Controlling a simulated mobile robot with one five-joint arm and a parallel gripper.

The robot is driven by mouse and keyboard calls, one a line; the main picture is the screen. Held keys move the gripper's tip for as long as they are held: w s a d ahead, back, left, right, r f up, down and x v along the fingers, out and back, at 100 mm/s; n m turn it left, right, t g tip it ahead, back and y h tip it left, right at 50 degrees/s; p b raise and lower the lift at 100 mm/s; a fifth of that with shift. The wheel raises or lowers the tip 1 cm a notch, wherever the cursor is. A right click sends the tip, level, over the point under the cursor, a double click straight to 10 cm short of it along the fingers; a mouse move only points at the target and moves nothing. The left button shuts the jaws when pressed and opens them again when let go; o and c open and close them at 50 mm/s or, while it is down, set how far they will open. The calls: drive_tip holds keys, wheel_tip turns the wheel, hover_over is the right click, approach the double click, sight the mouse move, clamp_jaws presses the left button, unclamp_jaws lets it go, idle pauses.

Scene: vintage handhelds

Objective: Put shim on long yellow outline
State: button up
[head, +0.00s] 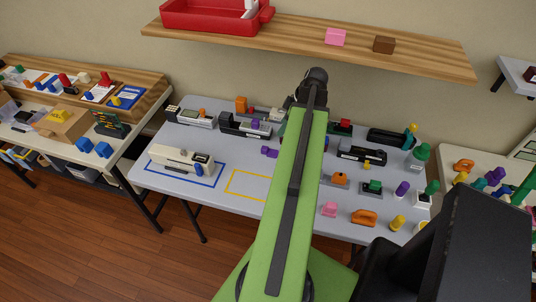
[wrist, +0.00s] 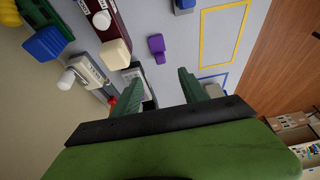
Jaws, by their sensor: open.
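The yellow outline (head: 231,183) is a bare rectangle on the grey table, partly hidden by my green arm in the head view. It also shows in the wrist view (wrist: 202,38), with nothing seen inside it. A small purple piece (head: 269,152) lies on the table behind the outline and shows in the wrist view (wrist: 156,46). I cannot tell for sure whether it is the shim. My gripper (wrist: 202,85) is open, its two green fingers apart with nothing between them. My arm hides the gripper in the head view.
A blue outline (head: 150,171) left of the yellow one holds a white handheld device (head: 183,162). Several devices stand along the table's back. The right side is crowded with small coloured pieces, including an orange one (head: 363,217). A wooden shelf (head: 290,32) hangs above.

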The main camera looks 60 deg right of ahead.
drive_tip(key=b, duration=0.8)
approach(267, 148)
drive_tip(key=x, duration=0.3)
drive_tip(key=shift+s+f, duration=0.1)
drive_tip(key=shift+s, duration=0.1)
drive_tip(key=shift+w+f+b, duration=0.2)
drive_tip(key=shift+f+b, duration=0.05)
drive_tip(key=shift+b, duration=0.1)
drive_tip(key=shift+r, duration=0.1)
drive_tip(key=b+x, duration=0.4)
drive_tip(key=x, duration=0.1)
drive_tip(key=shift+w+b, duration=0.2)
drive_tip(key=shift+b, duration=0.15)
clamp_jaws()
